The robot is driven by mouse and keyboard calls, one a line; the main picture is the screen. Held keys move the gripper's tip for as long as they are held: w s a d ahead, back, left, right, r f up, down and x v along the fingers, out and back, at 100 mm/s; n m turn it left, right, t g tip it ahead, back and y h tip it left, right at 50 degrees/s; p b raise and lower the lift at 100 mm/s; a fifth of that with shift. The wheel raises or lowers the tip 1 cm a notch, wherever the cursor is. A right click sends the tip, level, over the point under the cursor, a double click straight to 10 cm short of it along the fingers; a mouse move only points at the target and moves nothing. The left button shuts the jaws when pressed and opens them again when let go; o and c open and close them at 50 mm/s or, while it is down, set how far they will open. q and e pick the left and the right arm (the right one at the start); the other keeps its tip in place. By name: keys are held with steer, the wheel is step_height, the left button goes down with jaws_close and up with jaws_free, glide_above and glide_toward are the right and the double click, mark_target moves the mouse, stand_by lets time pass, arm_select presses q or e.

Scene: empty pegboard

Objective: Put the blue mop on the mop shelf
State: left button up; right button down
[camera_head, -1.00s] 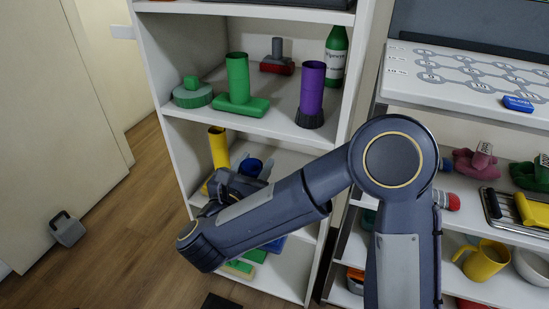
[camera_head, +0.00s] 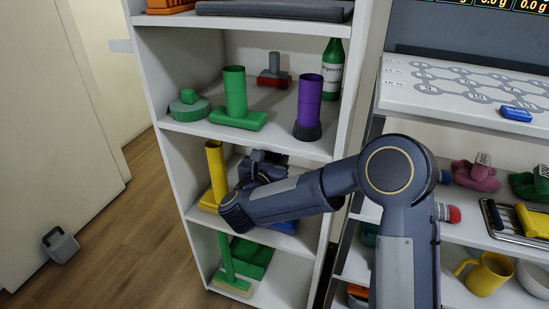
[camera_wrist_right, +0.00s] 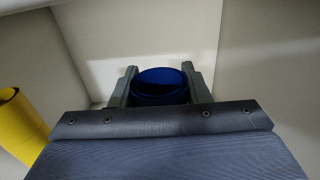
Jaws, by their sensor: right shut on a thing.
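The blue mop shows in the right wrist view as a round, hollow blue handle top (camera_wrist_right: 161,86) between my gripper's fingers. In the head view, a blue piece (camera_head: 286,226), apparently its base, shows below my forearm at the middle level of the white shelf unit. My right gripper (camera_head: 264,166) is shut on the handle, inside that level, right of a yellow mop (camera_head: 215,172). My arm hides most of the blue mop, and I cannot tell whether its base touches the shelf board. My left gripper is out of view.
The level above holds a green mop (camera_head: 237,100), a purple brush (camera_head: 309,105) and a green bottle (camera_head: 331,72). A green broom (camera_head: 228,265) stands on the bottom level. The unit's right side panel (camera_head: 343,120) is close to my arm. Wall surfaces surround the gripper.

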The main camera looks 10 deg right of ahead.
steer(key=shift+f, duration=0.15)
steer(key=c, duration=0.8)
jaws_free()
steer(key=shift+r, duration=0.25)
steer(key=v, duration=1.2)
steer(key=shift+f, duration=0.2)
